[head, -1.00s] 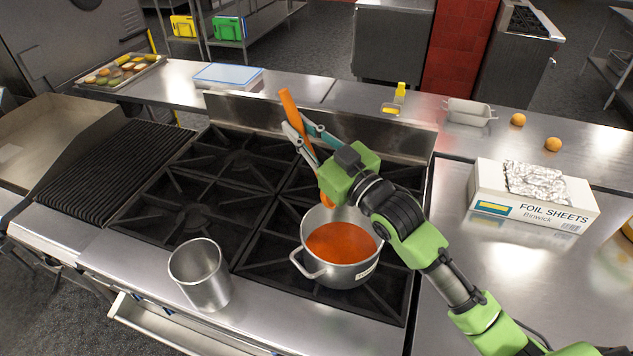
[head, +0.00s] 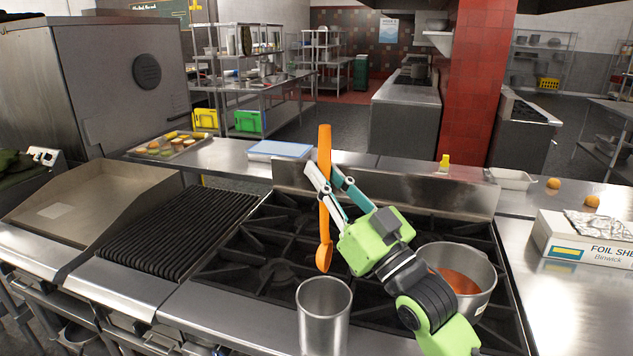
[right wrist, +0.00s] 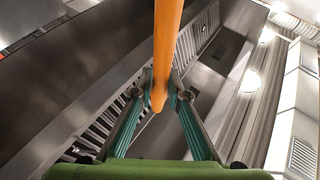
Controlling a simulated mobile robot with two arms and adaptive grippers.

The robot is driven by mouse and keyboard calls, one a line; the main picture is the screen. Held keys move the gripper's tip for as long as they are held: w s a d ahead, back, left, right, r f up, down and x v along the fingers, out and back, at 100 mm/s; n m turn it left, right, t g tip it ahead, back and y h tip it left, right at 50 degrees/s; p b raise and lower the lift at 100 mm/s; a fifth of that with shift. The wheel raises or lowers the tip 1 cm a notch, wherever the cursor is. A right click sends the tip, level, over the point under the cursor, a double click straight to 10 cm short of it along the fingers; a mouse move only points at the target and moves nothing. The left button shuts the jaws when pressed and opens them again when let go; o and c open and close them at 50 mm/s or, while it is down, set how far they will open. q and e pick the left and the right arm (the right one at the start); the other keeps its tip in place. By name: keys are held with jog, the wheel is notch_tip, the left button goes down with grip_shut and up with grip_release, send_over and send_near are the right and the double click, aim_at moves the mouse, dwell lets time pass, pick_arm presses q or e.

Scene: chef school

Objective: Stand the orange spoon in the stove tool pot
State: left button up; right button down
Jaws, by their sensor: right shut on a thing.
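The orange spoon (head: 325,190) is held upright, bowl end down, by my right gripper (head: 327,183). The gripper is shut on its handle; the handle also shows between the fingers in the right wrist view (right wrist: 165,55). The spoon's bowl hangs just above and behind the rim of a tall, open metal cylinder (head: 324,312), which looks like the stove tool pot and stands at the stove's front edge. I cannot see into its bottom. My left gripper is out of view.
A cooking pot (head: 482,282) with orange-red sauce stands on the stove at the right, partly behind my right arm. A foil sheets box (head: 590,240) is on the right counter. A ribbed grill (head: 180,235) lies left of the burners. The stove's raised back edge (head: 430,190) runs behind.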

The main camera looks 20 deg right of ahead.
aim_at(328, 269)
jog(key=f+b, duration=0.1)
jog(key=d+f+b, duration=0.1)
jog(key=f, duration=0.1)
jog(key=shift+w+f, duration=0.1)
jog(key=f+b, duration=0.2)
jog(key=shift+a+f+b, duration=0.2)
jog(key=shift+a+b, duration=0.15)
jog(key=shift+f+b, duration=0.3)
jog(key=shift+f, duration=0.1)
jog(key=shift+d+f+b, duration=0.1)
jog(key=shift+f+b, duration=0.45)
jog(key=shift+f, duration=0.3)
pick_arm(q)
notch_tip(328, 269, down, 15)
jog(key=b, duration=0.8)
pick_arm(e)
notch_tip(328, 269, down, 12)
jog(key=shift+r, duration=0.1)
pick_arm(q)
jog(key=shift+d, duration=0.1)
pick_arm(e)
jog(key=c, duration=1.9)
grip_release()
